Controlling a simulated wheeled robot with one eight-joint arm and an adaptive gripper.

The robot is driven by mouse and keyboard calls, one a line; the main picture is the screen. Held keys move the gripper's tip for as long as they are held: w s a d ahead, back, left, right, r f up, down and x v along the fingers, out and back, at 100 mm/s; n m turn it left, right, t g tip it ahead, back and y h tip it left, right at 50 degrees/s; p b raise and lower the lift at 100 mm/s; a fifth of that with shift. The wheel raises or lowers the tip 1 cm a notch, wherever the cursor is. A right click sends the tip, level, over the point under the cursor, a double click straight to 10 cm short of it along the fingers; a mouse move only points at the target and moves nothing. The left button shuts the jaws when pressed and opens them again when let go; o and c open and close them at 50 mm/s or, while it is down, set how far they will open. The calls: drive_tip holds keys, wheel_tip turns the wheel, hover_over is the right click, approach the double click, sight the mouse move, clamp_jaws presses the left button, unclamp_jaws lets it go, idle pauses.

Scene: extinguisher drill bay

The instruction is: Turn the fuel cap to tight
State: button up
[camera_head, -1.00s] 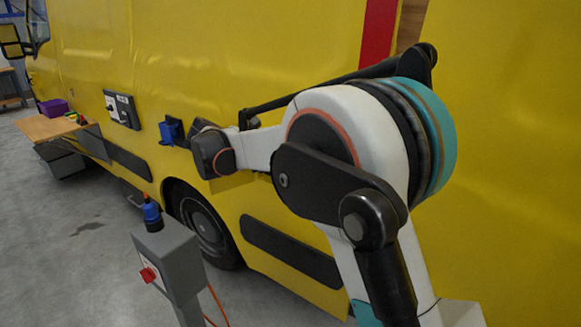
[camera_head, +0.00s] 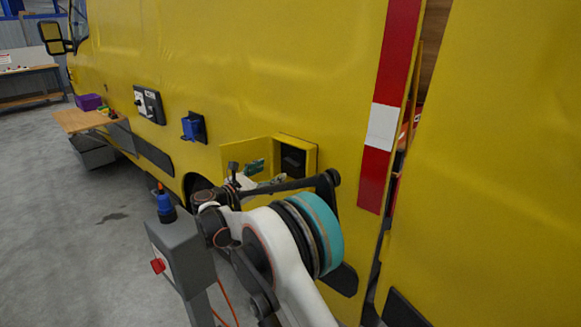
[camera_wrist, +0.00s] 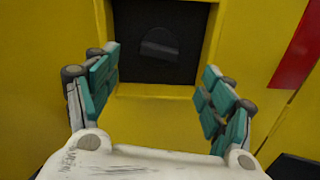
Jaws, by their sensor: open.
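The fuel cap (camera_wrist: 158,46) is a dark round cap with a raised grip, set in a black recess inside a yellow-framed opening in the van's side. In the head view the recess (camera_head: 293,160) shows dark, with its yellow flap (camera_head: 240,156) swung open to the left. My gripper (camera_wrist: 164,98) is open and empty, with its teal-padded fingers spread to either side below the cap in the wrist view. It faces the recess and appears apart from the cap. In the head view my gripper (camera_head: 258,176) is partly hidden by my arm. The cap's turn position is hard to tell.
A grey pedestal (camera_head: 182,258) with a red switch and a blue bottle (camera_head: 165,204) stands at front left. A blue socket (camera_head: 193,127) and a switch panel (camera_head: 150,105) are on the van's side. A wooden bench (camera_head: 84,120) juts out at the left.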

sight(290, 163)
drive_tip(key=b+x, duration=0.2)
drive_tip(key=x, duration=0.8)
drive_tip(key=c, duration=1.1)
